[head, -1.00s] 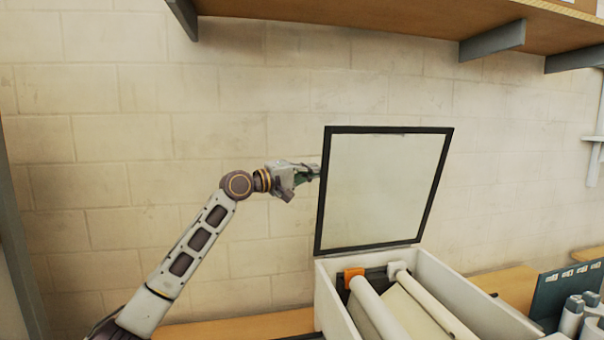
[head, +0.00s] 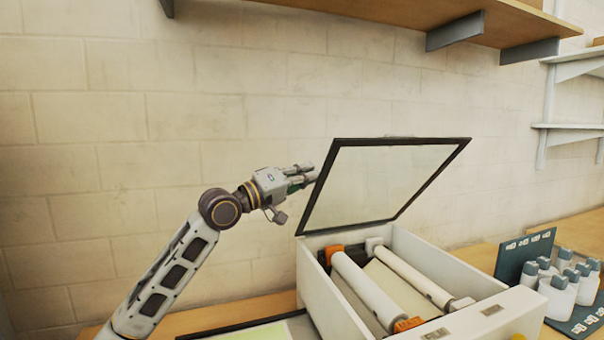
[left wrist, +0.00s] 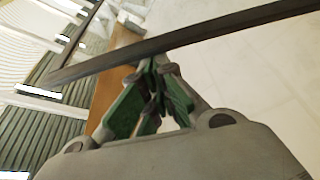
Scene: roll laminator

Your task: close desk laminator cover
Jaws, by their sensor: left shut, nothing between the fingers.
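The laminator (head: 322,285) is a white box on the bench, with pale rollers and orange parts inside. Its cover (head: 388,182), a clear panel in a dark frame, stands raised and tilted from the box's back edge. My left gripper (head: 311,174) is shut and empty at the left side of the cover, near its frame. In the left wrist view the green-padded fingertips (left wrist: 155,66) meet close by the dark frame bar (left wrist: 180,40); I cannot tell whether they touch it. My right gripper is not in view.
A wooden shelf (head: 440,14) with grey brackets hangs above. White bottles (head: 560,292) and a dark panel (head: 520,255) stand right of the laminator. A flat framed sheet (head: 255,333) lies at front left. Bare wall is behind.

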